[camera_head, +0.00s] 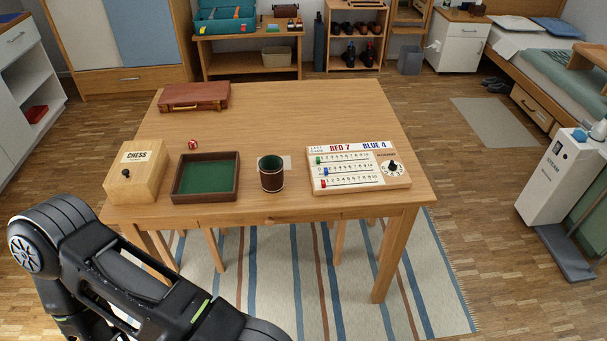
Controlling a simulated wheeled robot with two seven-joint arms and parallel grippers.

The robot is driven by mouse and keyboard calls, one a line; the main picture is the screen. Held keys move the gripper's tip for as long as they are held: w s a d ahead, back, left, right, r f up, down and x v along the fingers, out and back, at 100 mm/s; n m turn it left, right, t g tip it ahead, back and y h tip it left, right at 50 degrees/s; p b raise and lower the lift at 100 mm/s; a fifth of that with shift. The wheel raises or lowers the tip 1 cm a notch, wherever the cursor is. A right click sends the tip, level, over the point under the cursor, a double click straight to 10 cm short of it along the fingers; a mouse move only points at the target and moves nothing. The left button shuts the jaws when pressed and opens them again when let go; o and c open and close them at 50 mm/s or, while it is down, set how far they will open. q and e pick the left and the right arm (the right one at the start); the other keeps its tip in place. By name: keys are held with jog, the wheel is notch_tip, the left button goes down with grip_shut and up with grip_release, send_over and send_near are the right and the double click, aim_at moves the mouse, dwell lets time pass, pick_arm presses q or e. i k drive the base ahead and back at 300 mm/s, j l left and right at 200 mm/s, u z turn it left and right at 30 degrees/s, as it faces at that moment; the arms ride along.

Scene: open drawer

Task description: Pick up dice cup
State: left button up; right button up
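The dice cup (271,176) stands upright near the front middle of the wooden table (298,110). It is dark brown with a green inside and a pale band low on its side. A pale card or patch lies behind it. A red die (193,144) lies on the table behind a dark wooden tray with a green floor (205,171). My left arm comes in at the lower left, in front of and below the table, well apart from the cup. Its gripper is outside the picture. My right arm and gripper do not show.
Left of the tray is a wooden chess box (136,172). Right of the cup is a score board (358,168) with coloured sliders. A brown case (194,97) lies at the table's back left. The table's middle and back right are clear.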

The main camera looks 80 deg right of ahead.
aim_at(271, 167)
jog(key=z, duration=2.65)
jog(key=l+u, duration=0.1)
jog(key=u, duration=0.3)
jog(key=l+u, duration=0.4)
jog(key=l, duration=0.4)
jog(key=l+u, duration=0.45)
jog(key=l, duration=0.35)
jog(key=k+l, duration=0.1)
jog(key=l, duration=1.1)
jog(key=k+l+u, duration=0.1)
jog(key=l, duration=0.45)
jog(key=k+l, duration=0.15)
jog(key=l, duration=0.45)
